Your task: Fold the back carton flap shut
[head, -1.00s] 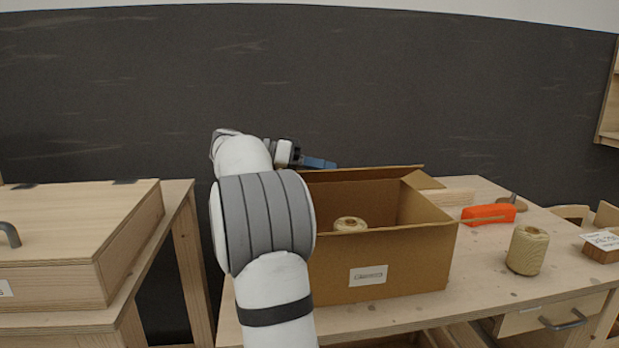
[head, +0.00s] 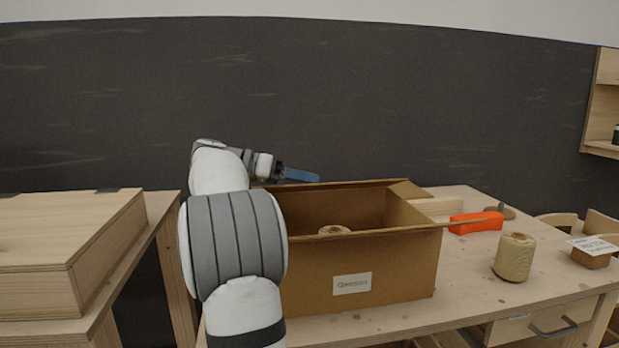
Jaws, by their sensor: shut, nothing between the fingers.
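The open brown carton (head: 395,270) stands on the workbench with a white label on its front. Its back flap (head: 365,184) shows as a thin, nearly edge-on strip along the far rim; its exact angle is hard to tell. A spool of twine (head: 334,231) is partly visible inside. My gripper (head: 316,177), with blue fingers, is shut and empty. It appears just above or behind the back flap, at its left part; contact cannot be told. My arm hides the carton's left side.
An orange object (head: 476,222) and a twine spool (head: 514,257) stand right of the carton on the workbench (head: 470,290). A wooden chest (head: 70,240) stands on the left table, across a gap. A dark wall rises behind.

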